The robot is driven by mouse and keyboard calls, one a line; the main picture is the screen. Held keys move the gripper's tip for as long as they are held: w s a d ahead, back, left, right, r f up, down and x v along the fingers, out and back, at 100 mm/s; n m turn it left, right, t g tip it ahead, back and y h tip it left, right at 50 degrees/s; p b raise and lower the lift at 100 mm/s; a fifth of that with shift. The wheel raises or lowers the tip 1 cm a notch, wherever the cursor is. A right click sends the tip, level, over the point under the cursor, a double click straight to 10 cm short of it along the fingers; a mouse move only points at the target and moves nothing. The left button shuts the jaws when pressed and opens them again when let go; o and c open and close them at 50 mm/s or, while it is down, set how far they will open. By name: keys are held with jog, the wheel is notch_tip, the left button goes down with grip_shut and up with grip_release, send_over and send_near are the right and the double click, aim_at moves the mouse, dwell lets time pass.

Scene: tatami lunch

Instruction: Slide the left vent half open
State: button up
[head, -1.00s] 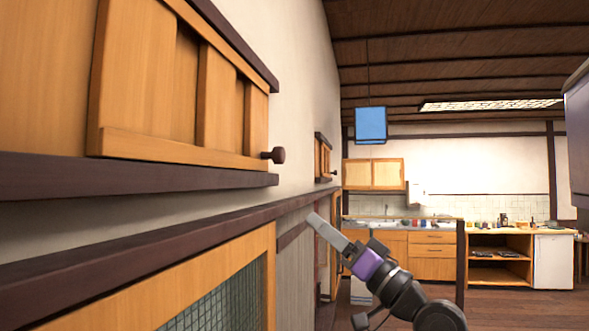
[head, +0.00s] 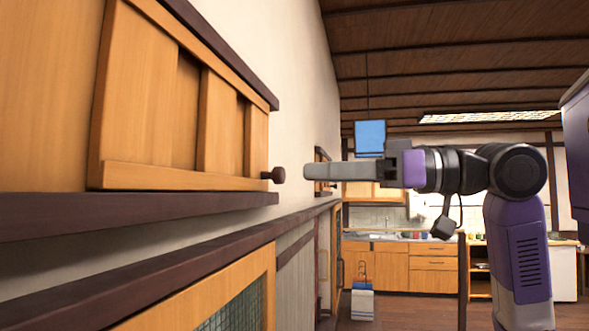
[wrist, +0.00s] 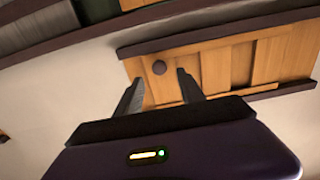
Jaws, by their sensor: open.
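The left vent (head: 150,110) is a wooden slatted panel on the wall at the left of the head view, between dark rails. A dark round knob (head: 278,175) sticks out at its right edge. In the wrist view the vent panel (wrist: 230,62) runs to the right, with the knob (wrist: 159,68) near its left end. My gripper (head: 306,170) is level with the knob and a little to its right in the head view. In the wrist view its two fingers (wrist: 158,88) are apart, and the knob appears between and beyond their tips. Nothing is held.
A dark lower rail (head: 130,209) runs under the vent. A longer dark wall beam (head: 200,254) lies below it, above a wood-framed mesh panel (head: 235,308). A second small vent (head: 321,172) is farther along the wall, partly behind my gripper. A blue hanging lamp (head: 370,138) is beyond.

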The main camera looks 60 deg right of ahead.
aim_at(284, 173)
jog(key=shift+p+x, duration=0.55)
jog(key=shift+x, duration=2)
grip_shut()
